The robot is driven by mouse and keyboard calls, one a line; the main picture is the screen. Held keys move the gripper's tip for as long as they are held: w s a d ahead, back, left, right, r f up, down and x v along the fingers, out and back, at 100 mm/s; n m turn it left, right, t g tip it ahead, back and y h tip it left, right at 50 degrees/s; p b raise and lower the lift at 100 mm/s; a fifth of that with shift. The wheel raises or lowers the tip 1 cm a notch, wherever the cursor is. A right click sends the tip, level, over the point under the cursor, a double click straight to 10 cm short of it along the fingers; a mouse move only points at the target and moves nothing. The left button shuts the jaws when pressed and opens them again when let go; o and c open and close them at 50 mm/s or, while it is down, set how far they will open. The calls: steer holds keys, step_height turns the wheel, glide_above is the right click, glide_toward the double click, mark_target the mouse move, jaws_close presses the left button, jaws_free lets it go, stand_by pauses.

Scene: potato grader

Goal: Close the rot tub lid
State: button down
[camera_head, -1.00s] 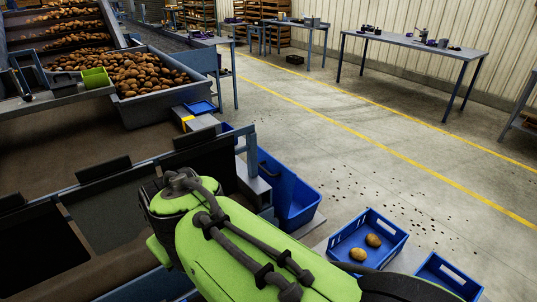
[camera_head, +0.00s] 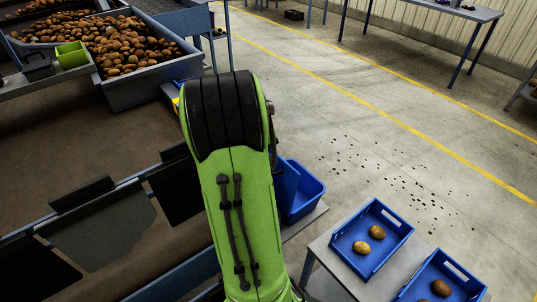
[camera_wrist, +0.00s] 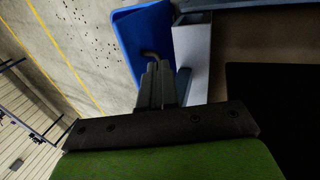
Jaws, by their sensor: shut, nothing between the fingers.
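The blue rot tub (camera_head: 304,192) stands beside the grader frame, partly hidden behind my green arm in the head view. A blue panel at its left side (camera_head: 284,186) looks like its lid standing raised; most of it is hidden. In the wrist view a blue surface (camera_wrist: 140,32), either lid or tub, lies just beyond my gripper (camera_wrist: 154,66), with a small dark handle (camera_wrist: 150,54) at the fingertips. My gripper is shut and empty. I cannot tell whether the fingertips touch the handle or panel. The gripper is hidden in the head view.
A grey stand (camera_head: 336,257) holds a blue crate (camera_head: 398,226) with two potatoes and another blue crate (camera_head: 452,270). A grey box-shaped rail (camera_wrist: 192,60) runs close beside the gripper. Black flaps (camera_head: 100,232) line the conveyor.

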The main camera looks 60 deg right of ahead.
glide_toward(285, 175)
step_height(285, 175, down, 3)
steer(key=w+a, duration=0.1)
steer(key=a, duration=0.1)
steer(key=d, duration=0.1)
steer(key=s+d+f, duration=0.1)
steer(key=shift+s+d+f+b, duration=0.15)
steer(key=shift+s+d+b, duration=0.05)
steer(key=shift+d+b, duration=0.15)
steer(key=shift+s+d, duration=0.15)
steer(key=shift+d, duration=0.15)
